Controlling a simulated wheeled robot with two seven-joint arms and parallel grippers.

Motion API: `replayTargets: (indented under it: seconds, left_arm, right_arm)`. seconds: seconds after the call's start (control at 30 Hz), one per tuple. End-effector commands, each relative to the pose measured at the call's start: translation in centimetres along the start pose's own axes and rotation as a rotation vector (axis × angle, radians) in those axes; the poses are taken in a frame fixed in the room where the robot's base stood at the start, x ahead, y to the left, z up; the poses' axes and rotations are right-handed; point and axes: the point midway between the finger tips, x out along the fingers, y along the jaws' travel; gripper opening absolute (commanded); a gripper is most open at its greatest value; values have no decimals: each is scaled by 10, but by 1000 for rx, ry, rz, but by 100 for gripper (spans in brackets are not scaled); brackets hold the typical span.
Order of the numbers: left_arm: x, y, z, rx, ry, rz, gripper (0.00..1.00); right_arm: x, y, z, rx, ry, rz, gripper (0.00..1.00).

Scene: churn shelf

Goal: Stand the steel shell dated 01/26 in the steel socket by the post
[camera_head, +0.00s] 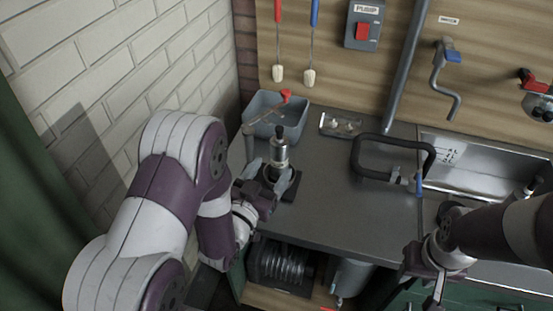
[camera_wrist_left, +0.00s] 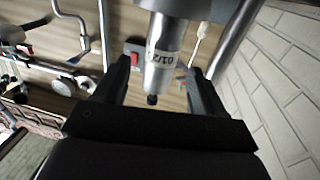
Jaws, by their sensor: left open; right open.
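The steel shell (camera_head: 281,154) stands upright with a black tip over a dark square base (camera_head: 289,190) on the grey worktop. My left gripper (camera_head: 272,178) is open, its fingers on either side of the shell. In the left wrist view the shell (camera_wrist_left: 161,65) hangs upside down in the picture between the fingers, with a pale label whose date begins 01/2; its last digit is unclear. A grey post (camera_head: 249,145) stands just left of the shell. Whether the shell is seated in a socket is hidden by the gripper. My right gripper (camera_head: 436,285) is open and empty at the front right.
A grey bin (camera_head: 262,103) and a red-knobbed lever (camera_head: 286,95) are behind the shell. A small metal tray (camera_head: 341,125), a black looped handle (camera_head: 392,140) and a steel sink (camera_head: 470,165) lie to the right. The worktop between is clear. A brick wall (camera_head: 90,70) bounds the left.

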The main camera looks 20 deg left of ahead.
Motion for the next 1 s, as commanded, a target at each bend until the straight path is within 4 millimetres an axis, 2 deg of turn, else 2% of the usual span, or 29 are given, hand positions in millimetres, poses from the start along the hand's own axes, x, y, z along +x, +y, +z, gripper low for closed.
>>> replayTargets:
  seconds: [0.1, 0.2, 0.4, 1.0]
  left_arm:
    - [-28, -1, 0, 1, 4, -3, 70]
    - [-48, -1, -2, 0, 8, -3, 70]
    - [-72, -1, -3, 2, 11, -3, 70]
    - [-76, -1, -5, 3, 16, -2, 70]
  right_arm:
    - [4, 0, 0, 0, 0, 0, 43]
    - [6, 0, 1, 0, 0, 0, 43]
    - [8, 0, 1, 0, 1, 0, 43]
    - [8, 0, 1, 0, 0, 0, 43]
